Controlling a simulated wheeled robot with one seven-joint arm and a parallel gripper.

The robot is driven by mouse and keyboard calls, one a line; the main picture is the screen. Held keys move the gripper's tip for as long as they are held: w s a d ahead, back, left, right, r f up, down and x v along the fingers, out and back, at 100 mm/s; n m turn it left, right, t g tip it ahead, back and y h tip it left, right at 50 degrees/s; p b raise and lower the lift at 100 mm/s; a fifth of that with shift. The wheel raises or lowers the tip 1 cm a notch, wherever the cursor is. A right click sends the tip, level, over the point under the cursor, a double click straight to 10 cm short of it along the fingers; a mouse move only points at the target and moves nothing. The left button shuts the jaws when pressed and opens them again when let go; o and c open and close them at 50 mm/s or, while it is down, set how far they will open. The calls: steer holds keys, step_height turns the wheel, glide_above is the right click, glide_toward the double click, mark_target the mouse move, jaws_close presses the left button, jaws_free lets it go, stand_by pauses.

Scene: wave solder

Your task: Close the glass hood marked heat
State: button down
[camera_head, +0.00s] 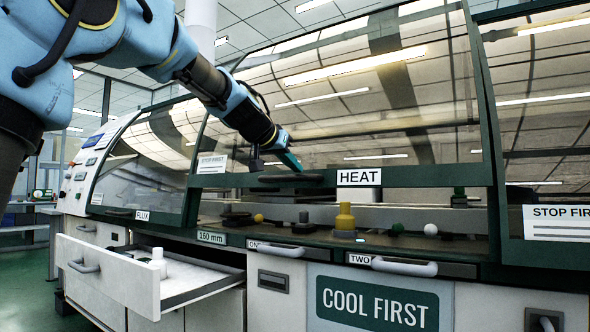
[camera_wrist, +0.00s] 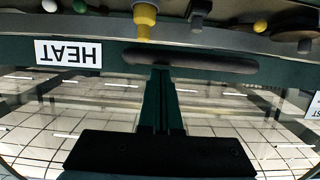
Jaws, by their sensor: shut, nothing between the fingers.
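The glass hood marked HEAT (camera_head: 350,90) is a large curved pane in a dark green frame. It stands partly raised, with an open gap between its lower rail and the bench edge. Its white HEAT label (camera_head: 359,177) is on the lower rail and appears upside down in the wrist view (camera_wrist: 68,53). A dark bar handle (camera_head: 290,178) is on that rail, left of the label; it spans the upper middle of the wrist view (camera_wrist: 190,60). My gripper (camera_head: 297,164) is shut and empty, its tips (camera_wrist: 160,70) right at the handle; I cannot tell whether they touch.
A FLUX hood (camera_head: 150,160) is at left and a STOP FIRST hood (camera_head: 545,130) at right. Below the gap are a yellow fitting (camera_head: 345,217) and small knobs. An open drawer (camera_head: 110,270) with a white bottle (camera_head: 158,262) juts out at lower left.

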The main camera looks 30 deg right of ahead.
step_height(320, 180, down, 15)
steer(key=a+b, duration=0.1)
steer(key=b, duration=1.2)
steer(key=shift+s+a+b, duration=0.2)
steer(key=shift+s+b, duration=0.1)
steer(key=shift+b, duration=0.1)
steer(key=s+a+r+p, duration=0.4)
steer(key=a+r, duration=0.3)
steer(key=r, duration=0.1)
steer(key=shift+p, duration=0.3)
steer(key=shift+a, duration=0.15)
